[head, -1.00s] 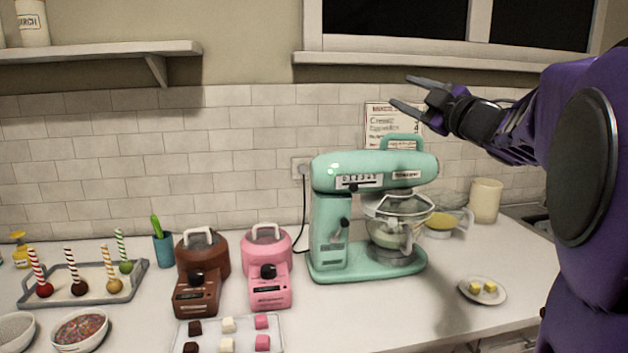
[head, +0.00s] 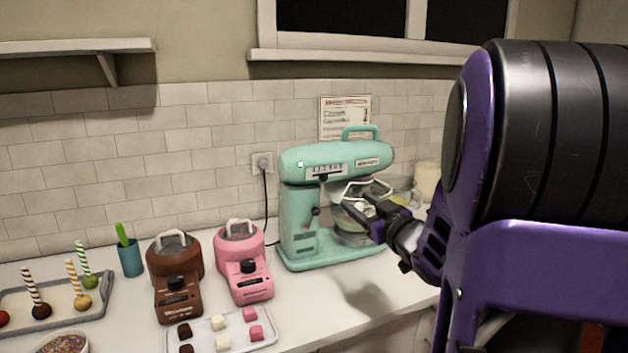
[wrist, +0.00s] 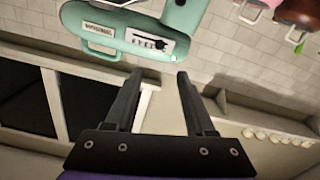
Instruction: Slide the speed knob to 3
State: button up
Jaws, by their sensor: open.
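The mint-green stand mixer (head: 298,222) stands on the counter against the tiled wall. Its speed scale (head: 326,169) is a pale strip on the side of the head, with a small black speed knob (head: 323,177) at its lower edge. The number at the knob is too small to read. The wrist view shows the mixer upside down at the top, with the scale (wrist: 148,40) and the dark knob (wrist: 161,44) beyond the fingertips. My gripper (head: 362,214) is open and empty, in front of the mixer bowl, below and right of the knob, apart from it. Both fingers show in the wrist view (wrist: 160,73).
A pink melter (head: 240,262) and a brown melter (head: 175,275) stand left of the mixer. A tray of sweets (head: 222,334) lies before them, and a teal cup (head: 130,258) stands farther left. A cord runs to the wall outlet (head: 262,161). Counter in front of the mixer is clear.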

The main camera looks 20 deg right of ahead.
aim_at(325, 179)
jog(key=w, duration=1.1)
jog(key=w+p, duration=0.1)
jog(key=w, duration=0.5)
jog(key=shift+w+a, duration=0.15)
jog(key=shift+a, duration=0.15)
grip_shut()
dwell(0.6)
